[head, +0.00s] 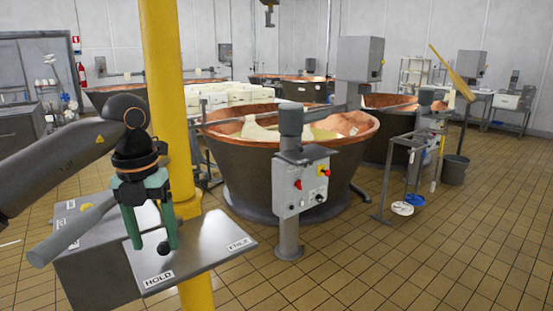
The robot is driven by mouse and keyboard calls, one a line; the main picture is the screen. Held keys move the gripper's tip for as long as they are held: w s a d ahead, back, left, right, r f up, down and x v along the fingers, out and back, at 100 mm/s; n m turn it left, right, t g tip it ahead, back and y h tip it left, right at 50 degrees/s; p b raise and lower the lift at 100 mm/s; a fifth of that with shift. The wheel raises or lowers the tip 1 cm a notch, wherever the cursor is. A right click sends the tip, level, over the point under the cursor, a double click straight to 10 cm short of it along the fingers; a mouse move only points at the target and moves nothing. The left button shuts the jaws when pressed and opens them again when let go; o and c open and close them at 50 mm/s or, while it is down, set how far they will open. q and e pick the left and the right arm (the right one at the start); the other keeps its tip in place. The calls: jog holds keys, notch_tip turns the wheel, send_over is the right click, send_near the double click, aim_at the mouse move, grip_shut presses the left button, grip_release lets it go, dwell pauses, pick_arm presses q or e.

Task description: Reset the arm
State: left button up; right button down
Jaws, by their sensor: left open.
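My left arm comes in from the left, and its green-fingered gripper (153,246) points down over a grey metal stand (205,243). Its two fingers are apart and I see nothing held between them. My right gripper is not in view.
A yellow column (165,60) rises right behind the gripper. A large copper vat (255,175) and a grey control post (300,185) with buttons stand beyond. A bucket (455,170) and a rack with hanging tools (410,180) are at right. The tiled floor at front right is clear.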

pick_arm(q)
jog(key=s+d+f+m+g+h, duration=0.2)
jog(key=d+f+h, duration=0.2)
jog(key=d+f, duration=0.45)
jog(key=s+d+r+n+t+h+p, duration=0.1)
jog(key=s+d+n+h, duration=0.2)
jog(key=d+h, duration=0.6)
jog(key=s+d+r+n+h+p, duration=0.1)
jog(key=s+d+n+h, duration=0.15)
jog(key=d+h, duration=0.65)
jog(key=w+a+f+n+t+y+p, duration=0.1)
jog(key=a+f+n+t+y, duration=0.45)
jog(key=n+t, duration=0.45)
jog(key=w+a+f+n+t+y+p, duration=0.15)
jog(key=a+f+n+t+y, duration=0.45)
jog(key=n, duration=0.6)
jog(key=s+a+f+n+g+y, duration=0.3)
jog(key=s+a+f+n+y, duration=0.1)
jog(key=s+f, duration=0.5)
jog(key=s+a+f+n+g+y, duration=0.2)
jog(key=s+a+f+n+y, duration=0.2)
jog(key=f, duration=0.8)
jog(key=s+a, duration=0.2)
jog(key=s, duration=0.2)
jog(key=shift+s+a+f+g+y, duration=0.2)
jog(key=shift+s+a+g+y, duration=0.05)
jog(key=shift+s+g+y, duration=0.15)
